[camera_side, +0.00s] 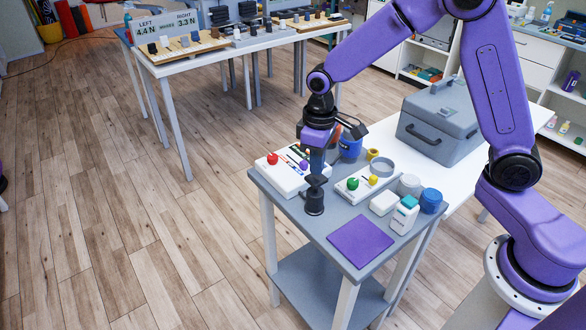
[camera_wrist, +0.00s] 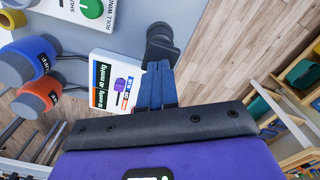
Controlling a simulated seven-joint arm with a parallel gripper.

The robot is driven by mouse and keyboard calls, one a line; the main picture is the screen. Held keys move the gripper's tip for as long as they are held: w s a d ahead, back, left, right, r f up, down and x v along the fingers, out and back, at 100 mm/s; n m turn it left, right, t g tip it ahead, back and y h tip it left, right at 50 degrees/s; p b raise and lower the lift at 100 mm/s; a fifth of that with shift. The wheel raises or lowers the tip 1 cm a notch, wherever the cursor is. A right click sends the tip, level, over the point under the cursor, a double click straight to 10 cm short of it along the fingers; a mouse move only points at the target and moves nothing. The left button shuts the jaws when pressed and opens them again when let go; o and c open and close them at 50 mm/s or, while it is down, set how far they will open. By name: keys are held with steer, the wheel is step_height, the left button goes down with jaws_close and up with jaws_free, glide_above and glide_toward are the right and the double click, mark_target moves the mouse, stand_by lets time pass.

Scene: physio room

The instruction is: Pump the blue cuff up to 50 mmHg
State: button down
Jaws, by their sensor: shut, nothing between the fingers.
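The blue cuff (camera_side: 350,146) stands at the back of the small grey table, beside an orange cuff; both are at the left in the wrist view, the blue one (camera_wrist: 34,54) above the orange one (camera_wrist: 42,88). A black pump-like piece (camera_side: 314,199) stands upright at the table's left edge. It also shows in the wrist view (camera_wrist: 161,42), just beyond my fingertips. My gripper (camera_side: 316,172) is shut and empty, pointing down right over it; contact cannot be told.
A white box (camera_side: 283,182) with a red button lies close left of my gripper. A switch panel (camera_side: 348,193), several jars and a purple mat (camera_side: 360,241) fill the right and front. A grey case (camera_side: 440,128) stands behind. Open floor lies left.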

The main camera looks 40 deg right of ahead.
mark_target(316, 177)
steer(key=shift+f, duration=0.1)
stand_by(0.3)
steer(key=shift+f, duration=1.85)
steer(key=shift+r, duration=1.9)
steer(key=shift+r, duration=3)
